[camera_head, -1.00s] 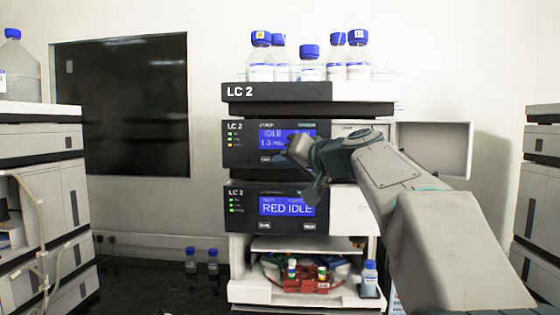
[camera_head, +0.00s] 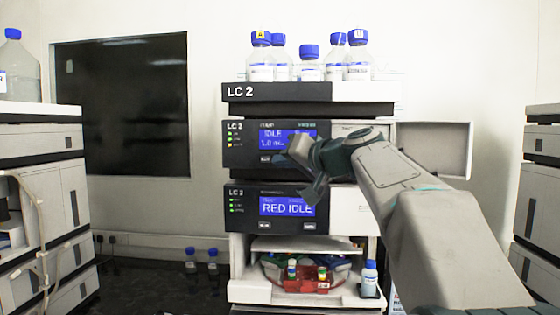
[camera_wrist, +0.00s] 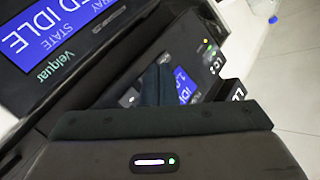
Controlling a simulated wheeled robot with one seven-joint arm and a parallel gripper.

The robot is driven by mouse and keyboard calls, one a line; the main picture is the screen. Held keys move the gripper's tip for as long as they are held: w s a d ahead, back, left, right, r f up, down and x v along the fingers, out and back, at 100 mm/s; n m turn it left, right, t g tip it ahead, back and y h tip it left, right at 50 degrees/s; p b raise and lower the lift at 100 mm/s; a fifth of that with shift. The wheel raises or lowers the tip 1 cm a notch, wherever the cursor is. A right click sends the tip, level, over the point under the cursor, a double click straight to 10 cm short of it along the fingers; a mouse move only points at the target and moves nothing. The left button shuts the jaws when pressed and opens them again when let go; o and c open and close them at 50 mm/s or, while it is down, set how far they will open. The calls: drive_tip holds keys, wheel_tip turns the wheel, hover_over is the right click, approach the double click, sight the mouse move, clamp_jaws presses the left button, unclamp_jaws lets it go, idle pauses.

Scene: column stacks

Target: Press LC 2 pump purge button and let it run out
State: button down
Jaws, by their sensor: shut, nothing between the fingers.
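The LC 2 pump (camera_head: 240,157) is the upper dark-fronted module of the middle stack. Its blue display (camera_head: 272,138) shows IDLE and a 1.0 flow figure. A small button (camera_head: 265,159) sits below the display at left; its label is too small to read. The lower right of the pump panel is hidden behind my gripper (camera_head: 300,165), which is close in front of it. In the wrist view, my gripper (camera_wrist: 163,82) is shut and empty, its dark fingers overlapping the pump's display (camera_wrist: 185,88). I cannot tell whether the fingertips touch the panel.
Below the pump is another LC 2 module (camera_head: 240,209) reading RED IDLE. Blue-capped bottles (camera_head: 310,66) stand on top of the stack. An open compartment with red vial racks (camera_head: 297,283) is below. An open door panel (camera_head: 434,150) stands right, behind my arm.

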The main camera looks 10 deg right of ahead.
drive_tip(key=shift+w+d, duration=0.1)
drive_tip(key=shift+w, duration=0.3)
drive_tip(key=shift+w+d, duration=0.15)
drive_tip(key=shift+w, duration=0.2)
idle(0.6)
drive_tip(key=shift+s, duration=0.1)
drive_tip(key=shift+s+a+b, duration=0.25)
drive_tip(key=shift+s+b, duration=0.45)
drive_tip(key=s+b, duration=0.1)
drive_tip(key=s+a+b, duration=0.1)
drive_tip(key=s, duration=0.1)
drive_tip(key=s+b, duration=0.1)
drive_tip(key=shift+s+a, duration=0.3)
drive_tip(key=shift+s, duration=0.05)
drive_tip(key=shift+f, duration=0.1)
idle(0.5)
